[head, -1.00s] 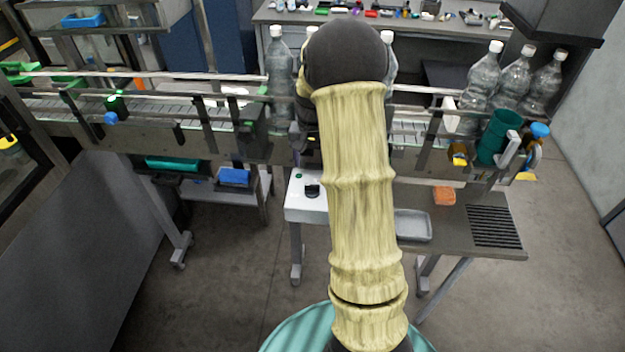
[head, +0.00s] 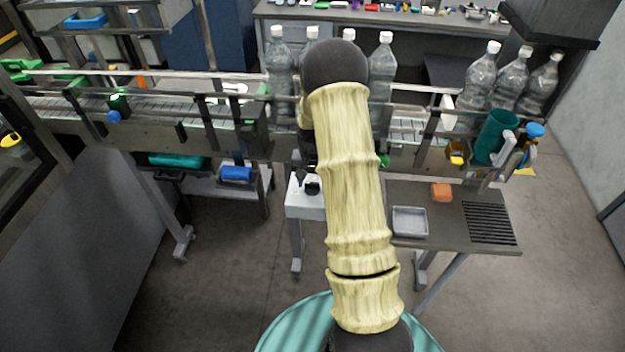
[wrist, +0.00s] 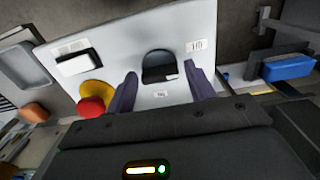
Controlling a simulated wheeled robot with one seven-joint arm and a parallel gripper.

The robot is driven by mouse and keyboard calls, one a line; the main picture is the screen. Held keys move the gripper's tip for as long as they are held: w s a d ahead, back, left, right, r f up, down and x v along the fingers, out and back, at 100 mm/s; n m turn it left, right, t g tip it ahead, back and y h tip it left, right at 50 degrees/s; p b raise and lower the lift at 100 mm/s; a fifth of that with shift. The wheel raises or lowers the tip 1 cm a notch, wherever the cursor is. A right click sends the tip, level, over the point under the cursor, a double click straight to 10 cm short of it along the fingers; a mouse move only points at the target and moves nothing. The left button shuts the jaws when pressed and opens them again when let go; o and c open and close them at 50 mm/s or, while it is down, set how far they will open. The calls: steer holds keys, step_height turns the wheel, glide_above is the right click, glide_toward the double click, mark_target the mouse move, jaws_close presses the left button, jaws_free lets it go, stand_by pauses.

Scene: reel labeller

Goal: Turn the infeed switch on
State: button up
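A white control box (head: 303,205) stands below the conveyor, partly behind my arm. Its face fills the middle of the wrist view (wrist: 215,30). A black switch (wrist: 160,66) sits on it, with small labels beside and below too blurred to read; I cannot tell whether it is the infeed switch or which way it is set. My gripper (wrist: 160,73) is open, its two dark fingers apart on either side of the black switch, nothing held. Contact cannot be told. A red button on a yellow base (wrist: 92,98) and a white-and-black control (wrist: 78,63) sit left of the fingers.
The conveyor (head: 200,135) crosses behind the box, with several clear bottles (head: 383,70) on it. A side table holds a grey tray (head: 410,222) and an orange block (head: 441,192).

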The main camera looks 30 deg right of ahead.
steer(key=c, duration=0.7)
steer(key=shift+m, duration=0.5)
steer(key=m+b, duration=0.1)
steer(key=m, duration=0.1)
steer(key=shift+m+b, duration=0.3)
steer(key=shift+b, duration=0.05)
steer(key=m, duration=0.3)
steer(key=shift+m, duration=0.3)
steer(key=m, duration=0.5)
steer(key=shift+r, duration=0.1)
steer(key=m+p, duration=0.1)
steer(key=m, duration=0.4)
steer(key=shift+m, duration=0.3)
